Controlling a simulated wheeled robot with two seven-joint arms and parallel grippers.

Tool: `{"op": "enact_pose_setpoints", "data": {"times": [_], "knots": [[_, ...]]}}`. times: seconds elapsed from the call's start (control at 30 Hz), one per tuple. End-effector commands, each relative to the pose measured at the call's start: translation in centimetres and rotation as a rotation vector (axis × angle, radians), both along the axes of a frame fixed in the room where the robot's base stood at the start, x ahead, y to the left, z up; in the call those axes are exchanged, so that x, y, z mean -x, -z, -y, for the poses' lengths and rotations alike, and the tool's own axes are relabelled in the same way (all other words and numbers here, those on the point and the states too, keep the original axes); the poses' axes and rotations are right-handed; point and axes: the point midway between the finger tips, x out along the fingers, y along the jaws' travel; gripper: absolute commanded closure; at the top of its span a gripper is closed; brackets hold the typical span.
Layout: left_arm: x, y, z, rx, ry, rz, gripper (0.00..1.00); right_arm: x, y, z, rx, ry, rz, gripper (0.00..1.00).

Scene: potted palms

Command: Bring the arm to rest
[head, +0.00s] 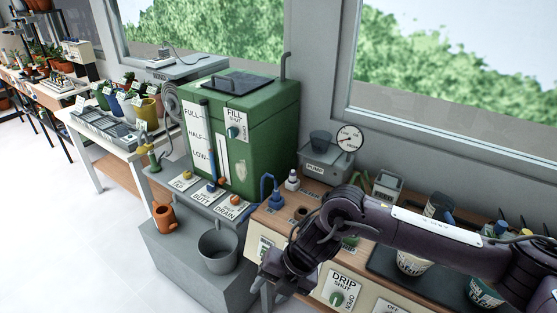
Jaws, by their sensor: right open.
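My right arm comes in from the right edge and reaches over the wooden bench (262,217). My right gripper (266,290) hangs at the arm's end, pointing down in front of the bench's front panel, near the low edge of the picture. Its jaws are open and I see nothing held in them. The wrist and forearm hide part of the bench top and panel behind them. My left gripper is not in view.
A green tank (262,150) stands left of the arm, with a grey bucket (219,250) and an orange watering can (164,217) below. A pump box (322,165) and gauge (350,138) stand behind. Pots (413,264) sit under the forearm. The floor at left is clear.

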Motion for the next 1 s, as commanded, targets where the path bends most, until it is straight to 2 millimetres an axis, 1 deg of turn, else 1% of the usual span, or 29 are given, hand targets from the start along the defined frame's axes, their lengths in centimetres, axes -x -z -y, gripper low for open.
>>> {"op": "enact_pose_setpoints", "data": {"times": [0.03,0.13,0.2,0.27,0.3,0.37,0.4,0.47,0.5,0.57,0.6,0.63,0.67,0.7,0.77,0.8,0.87,0.9,0.97,1.0], "knots": [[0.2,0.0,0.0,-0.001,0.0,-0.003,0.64,-0.6,0.7,-1.5,-0.065,0.067,-0.036,0.54],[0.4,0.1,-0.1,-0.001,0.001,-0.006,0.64,-2.9,2.0,-4.2,-0.212,0.25,-0.112,0.54],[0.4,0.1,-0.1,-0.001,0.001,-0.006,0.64,-5.0,3.6,-5.3,-0.322,0.422,-0.183,0.54],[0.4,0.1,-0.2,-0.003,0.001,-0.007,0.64,-6.7,5.7,-5.5,-0.403,0.584,-0.248,0.54],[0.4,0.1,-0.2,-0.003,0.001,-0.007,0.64,-7.7,7.4,-5.2,-0.449,0.698,-0.294,0.54],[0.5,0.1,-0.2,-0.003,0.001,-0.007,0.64,-9.0,10.6,-4.0,-0.503,0.877,-0.361,0.54],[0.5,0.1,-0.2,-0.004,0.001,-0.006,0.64,-9.3,13.2,-2.8,-0.53,1.002,-0.406,0.54],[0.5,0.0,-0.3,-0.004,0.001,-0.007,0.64,-9.3,17.3,-0.5,-0.554,1.185,-0.466,0.54],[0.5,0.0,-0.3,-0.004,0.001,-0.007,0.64,-8.9,19.9,0.9,-0.56,1.292,-0.498,0.54],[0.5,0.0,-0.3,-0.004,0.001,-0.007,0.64,-7.7,23.7,3.2,-0.556,1.442,-0.54,0.54],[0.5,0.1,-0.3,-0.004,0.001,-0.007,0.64,-6.6,26.1,4.8,-0.548,1.534,-0.561,0.54],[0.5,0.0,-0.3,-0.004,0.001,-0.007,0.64,-5.6,27.9,5.9,-0.539,1.6,-0.577,0.54],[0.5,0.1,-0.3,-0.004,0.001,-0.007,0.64,-4.5,29.6,6.9,-0.529,1.664,-0.593,0.54],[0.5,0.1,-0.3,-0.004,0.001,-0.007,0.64,-2.8,31.8,8.4,-0.51,1.746,-0.61,0.54],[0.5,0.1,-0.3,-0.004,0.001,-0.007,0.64,-0.1,34.9,10.5,-0.479,1.864,-0.63,0.54],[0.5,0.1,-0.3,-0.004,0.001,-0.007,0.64,1.9,36.8,11.8,-0.454,1.938,-0.642,0.54],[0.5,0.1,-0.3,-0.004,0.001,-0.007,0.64,5.2,39.5,13.8,-0.411,2.046,-0.655,0.54],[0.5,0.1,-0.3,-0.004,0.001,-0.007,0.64,7.5,41.1,15.0,-0.381,2.114,-0.661,0.54],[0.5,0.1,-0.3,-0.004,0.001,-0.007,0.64,11.2,43.3,16.8,-0.329,2.212,-0.669,0.54],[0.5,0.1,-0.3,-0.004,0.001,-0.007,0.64,13.8,44.6,17.9,-0.294,2.274,-0.671,0.54]]}}
